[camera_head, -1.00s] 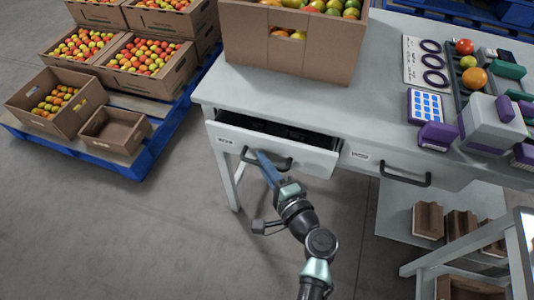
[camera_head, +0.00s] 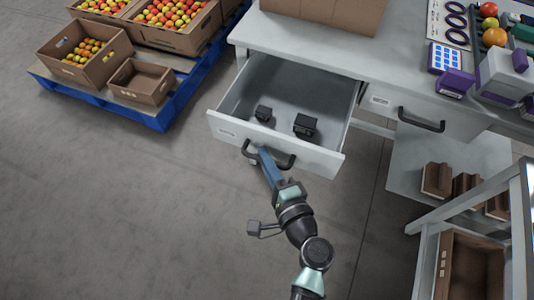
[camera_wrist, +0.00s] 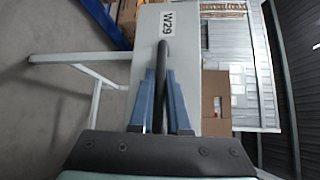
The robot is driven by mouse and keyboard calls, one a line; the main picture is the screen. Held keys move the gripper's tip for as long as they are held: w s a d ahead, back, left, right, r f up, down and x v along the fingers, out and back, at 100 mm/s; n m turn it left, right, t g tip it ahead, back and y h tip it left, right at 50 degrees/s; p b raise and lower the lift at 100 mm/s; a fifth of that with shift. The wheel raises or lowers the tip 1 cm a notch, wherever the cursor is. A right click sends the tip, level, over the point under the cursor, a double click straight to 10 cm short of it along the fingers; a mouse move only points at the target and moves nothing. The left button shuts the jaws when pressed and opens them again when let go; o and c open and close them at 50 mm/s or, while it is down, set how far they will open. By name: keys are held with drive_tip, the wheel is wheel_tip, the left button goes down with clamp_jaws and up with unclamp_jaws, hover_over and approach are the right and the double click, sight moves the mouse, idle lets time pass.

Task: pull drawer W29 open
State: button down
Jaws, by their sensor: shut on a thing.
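Drawer W29 (camera_head: 276,142) is the left drawer of the grey table and stands well out from it. Two small black objects (camera_head: 305,125) lie inside on its floor. Its label W29 (camera_wrist: 167,33) reads clearly in the wrist view, on the drawer front. The dark bar handle (camera_head: 285,161) runs across the front. My gripper (camera_head: 258,152) is shut on the handle near its left end. In the wrist view the blue fingers (camera_wrist: 160,88) sit on both sides of the handle bar.
A second drawer with a dark handle (camera_head: 422,124) is shut to the right. A cardboard box (camera_head: 335,14) stands on the tabletop. A blue pallet (camera_head: 165,118) with boxes is at the left. A grey frame rack (camera_head: 470,205) stands at the lower right. The floor left of my arm is clear.

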idle(0.3)
drive_tip(key=c, duration=0.9)
unclamp_jaws()
drive_tip(key=shift+s, duration=0.1)
drive_tip(key=p+v, duration=0.1)
drive_tip(key=v, duration=1.1)
drive_tip(key=shift+s+d, duration=0.25)
drive_tip(key=shift+s, duration=0.1)
